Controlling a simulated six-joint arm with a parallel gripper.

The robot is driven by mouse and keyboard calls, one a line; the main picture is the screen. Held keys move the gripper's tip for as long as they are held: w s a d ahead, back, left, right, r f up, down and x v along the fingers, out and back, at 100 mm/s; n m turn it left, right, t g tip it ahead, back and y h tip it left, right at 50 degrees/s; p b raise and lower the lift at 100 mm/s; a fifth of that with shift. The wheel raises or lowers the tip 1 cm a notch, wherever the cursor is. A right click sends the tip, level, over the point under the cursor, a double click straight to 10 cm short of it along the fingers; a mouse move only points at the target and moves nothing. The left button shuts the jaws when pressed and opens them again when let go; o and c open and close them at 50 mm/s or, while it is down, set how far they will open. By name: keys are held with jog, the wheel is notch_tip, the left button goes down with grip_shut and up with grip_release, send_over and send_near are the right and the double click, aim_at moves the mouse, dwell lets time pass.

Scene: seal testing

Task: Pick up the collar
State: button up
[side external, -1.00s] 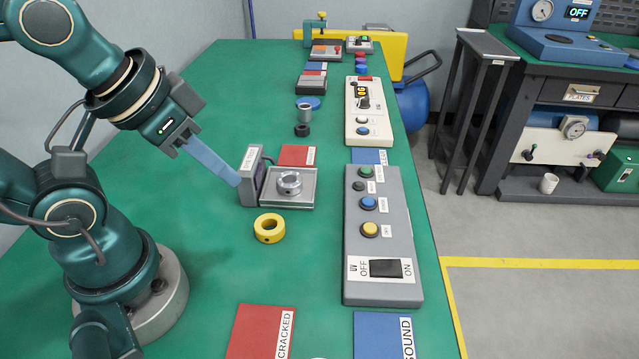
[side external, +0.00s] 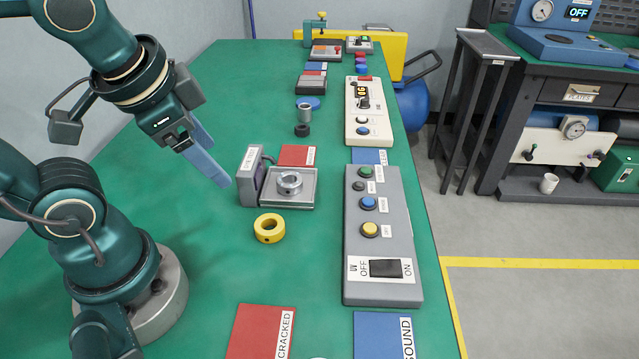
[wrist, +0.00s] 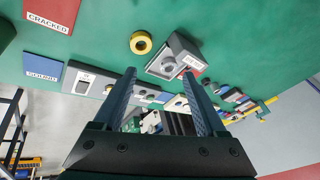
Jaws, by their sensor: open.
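A yellow ring-shaped collar (side external: 269,228) lies flat on the green table, in front of a grey test stand (side external: 252,178). It also shows in the wrist view (wrist: 141,42). A metal ring (side external: 289,183), also collar-shaped, sits on the stand's square tray (side external: 302,202); in the wrist view this ring (wrist: 168,65) is near the fingers. My gripper (side external: 222,182) is open and empty, pointing down and right, left of the stand and up-left of the yellow collar. In the wrist view my two fingers (wrist: 159,76) are apart, with both rings beyond them.
A grey button box (side external: 382,275) stands right of the tray. A red CRACKED plate (side external: 255,330) and a blue SOUND plate (side external: 378,335) lie at the near edge. Several small items line the table farther back. The green surface left of the yellow collar is clear.

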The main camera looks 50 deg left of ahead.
jog(key=w+a+m+g+y, duration=0.2)
jog(key=w+a+m+y, duration=0.2)
jog(key=m, duration=0.1)
jog(key=m+t+y, duration=0.1)
jog(key=m+y, duration=0.5)
jog(key=m, duration=0.6)
send_near(287, 178)
jog(key=a+r, duration=0.3)
jog(key=shift+w+a+r, duration=0.1)
jog(key=shift+w+a, duration=0.25)
jog(key=f+m, duration=0.1)
jog(key=d+f+t, duration=0.1)
jog(key=f, duration=0.1)
jog(key=d+f+m, duration=0.1)
jog(key=shift+s+f+m+y, duration=0.3)
jog(key=shift+s, duration=0.05)
jog(key=shift+x, duration=2.4)
grip_shut()
